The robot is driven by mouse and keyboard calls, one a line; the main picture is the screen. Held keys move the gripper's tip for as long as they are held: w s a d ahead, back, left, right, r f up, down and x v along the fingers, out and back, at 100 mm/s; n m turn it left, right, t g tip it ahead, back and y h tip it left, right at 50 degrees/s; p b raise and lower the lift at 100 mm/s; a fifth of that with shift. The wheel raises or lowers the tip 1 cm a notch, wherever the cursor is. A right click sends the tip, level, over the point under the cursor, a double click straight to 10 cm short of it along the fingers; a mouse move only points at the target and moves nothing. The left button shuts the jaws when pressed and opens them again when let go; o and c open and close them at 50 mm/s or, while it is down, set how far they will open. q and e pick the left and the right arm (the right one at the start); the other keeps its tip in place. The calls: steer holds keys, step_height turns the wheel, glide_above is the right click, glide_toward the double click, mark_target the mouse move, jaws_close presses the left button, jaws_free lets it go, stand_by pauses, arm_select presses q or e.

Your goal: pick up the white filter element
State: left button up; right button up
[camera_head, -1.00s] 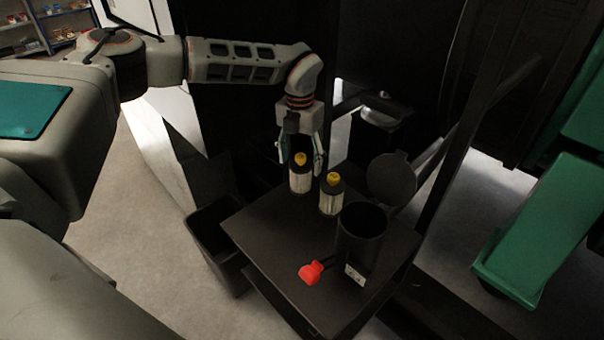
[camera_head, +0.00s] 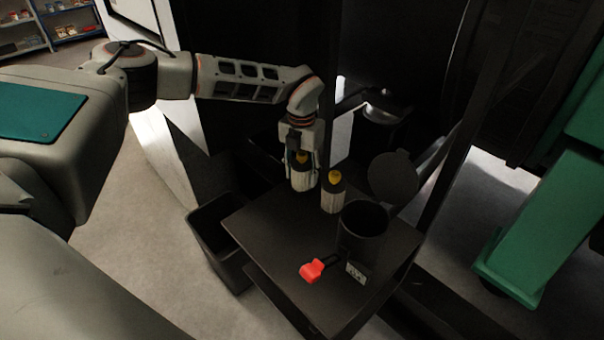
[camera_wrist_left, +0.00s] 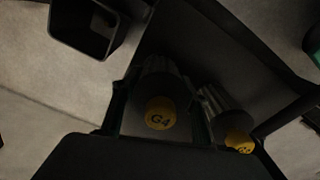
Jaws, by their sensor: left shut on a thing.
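Two white filter elements with dark tops and yellow caps stand side by side on a dark table (camera_head: 275,235). My left gripper (camera_head: 303,176) reaches down from above and is shut on the left filter element (camera_head: 302,183). In the left wrist view this element, its cap marked "G4" (camera_wrist_left: 160,114), sits between the two fingers. The other filter element (camera_head: 333,197) stands just to the right, apart from the gripper in the head view; it also shows in the left wrist view (camera_wrist_left: 225,105). My right gripper is not in view.
A black open cylinder (camera_head: 362,226) with a raised round lid (camera_head: 393,177) stands right of the elements. A red-handled item (camera_head: 312,270) and a small socket block (camera_head: 356,272) lie in front. A black bin (camera_head: 215,240) stands left of the table.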

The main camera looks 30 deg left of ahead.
arm_select(q)
step_height(320, 180, up, 25)
steer(key=p, duration=0.5)
steer(key=shift+p, duration=0.4)
stand_by(0.4)
